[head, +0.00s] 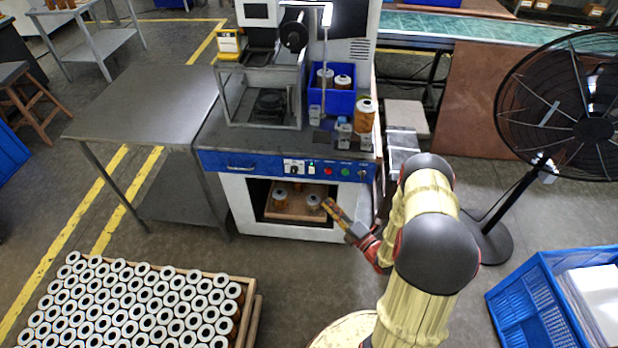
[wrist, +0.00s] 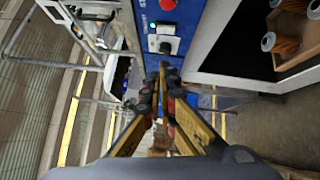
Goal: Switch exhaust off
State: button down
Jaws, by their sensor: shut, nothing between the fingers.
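The machine's blue control panel (head: 262,163) carries a black knob on a white plate (head: 293,167), a small white switch (head: 311,169), a red button (head: 327,170) and a green button (head: 345,172). The wrist view shows the knob (wrist: 165,46), the white switch (wrist: 153,44) with a green light beside it, and the red button (wrist: 168,4). I cannot read which control is the exhaust. My gripper (head: 329,204) is below the panel, in front of the open lower bay. Its yellow fingers (wrist: 160,78) are shut and empty, pointing toward the panel, apart from the controls.
The lower bay holds a wooden tray (head: 292,214) with a few cartridges. A crate of many cartridges (head: 246,288) lies at the front left. A metal table (head: 150,100) adjoins the machine's left side. A black fan (head: 590,128) and a blue crate (head: 522,300) stand at the right.

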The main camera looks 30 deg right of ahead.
jog(key=shift+r+m, duration=0.15)
jog(key=shift+m, duration=0.15)
jog(key=shift+a, duration=0.1)
jog(key=b, duration=0.3)
send_near(311, 170)
jog(key=w+a, duration=0.2)
jog(key=a, duration=0.3)
jog(key=w, duration=0.1)
jog(key=w+d+b, duration=0.1)
jog(key=w+r, duration=0.1)
jog(key=shift+w+d+r+b, duration=0.1)
jog(key=shift+w+d+b, duration=0.2)
jog(key=shift+w+d, duration=0.1)
